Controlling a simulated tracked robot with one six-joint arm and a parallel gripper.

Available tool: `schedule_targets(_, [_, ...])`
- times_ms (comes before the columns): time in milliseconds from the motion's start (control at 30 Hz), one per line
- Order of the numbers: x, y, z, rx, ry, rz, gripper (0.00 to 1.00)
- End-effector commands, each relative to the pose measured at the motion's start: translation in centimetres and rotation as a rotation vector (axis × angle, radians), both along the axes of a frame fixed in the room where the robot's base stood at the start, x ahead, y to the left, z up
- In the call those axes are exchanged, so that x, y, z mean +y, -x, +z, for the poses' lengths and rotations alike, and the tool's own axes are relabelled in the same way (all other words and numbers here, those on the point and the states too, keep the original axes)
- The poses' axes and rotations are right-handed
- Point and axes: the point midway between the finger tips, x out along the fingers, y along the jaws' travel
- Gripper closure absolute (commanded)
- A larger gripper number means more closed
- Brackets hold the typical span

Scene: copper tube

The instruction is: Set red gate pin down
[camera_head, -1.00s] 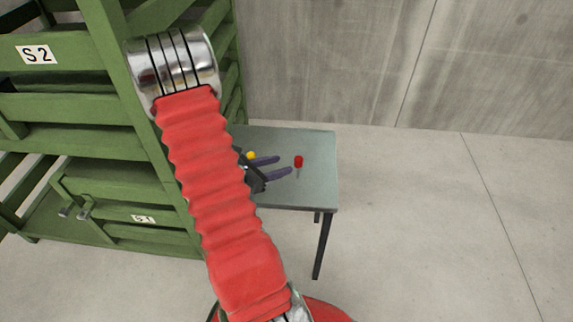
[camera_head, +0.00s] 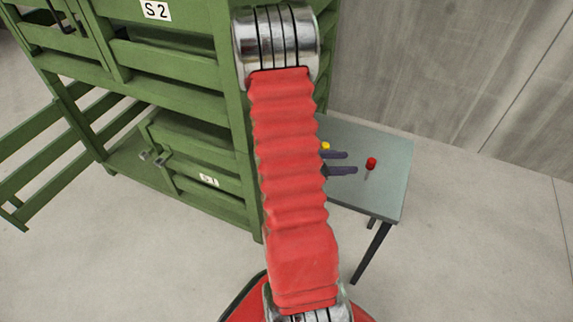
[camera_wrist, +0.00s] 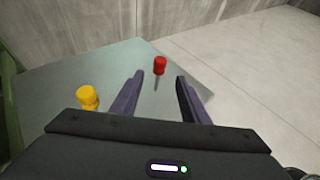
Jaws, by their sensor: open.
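The red gate pin (camera_head: 371,162) has a red head on a thin metal shank and is on the grey table (camera_head: 390,190). In the wrist view the red pin (camera_wrist: 159,66) shows just beyond and between my fingertips, apart from them. My gripper (camera_head: 348,163) is open and empty, its dark purple fingers pointing at the pin from the left. The wrist view shows both fingers of my gripper (camera_wrist: 160,78) spread apart. Whether the shank's tip touches the tabletop is hard to tell.
A yellow pin (camera_head: 325,146) is on the table left of the red one, and shows in the wrist view (camera_wrist: 88,97) beside my left finger. A green slatted rack (camera_head: 180,90) with labels S2 and G1 stands left of the table. A concrete wall (camera_head: 430,70) is behind.

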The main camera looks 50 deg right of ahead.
Motion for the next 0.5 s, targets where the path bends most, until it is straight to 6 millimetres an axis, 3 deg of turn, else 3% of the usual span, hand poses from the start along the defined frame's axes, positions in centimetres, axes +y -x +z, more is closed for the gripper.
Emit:
schedule_targets(267, [0.3, -0.3, 0.5, -0.018, 0.007, -0.009, 0.59])
schedule_targets(500, [2.9, -1.9, 3.8, -0.155, 0.036, -0.079, 0.59])
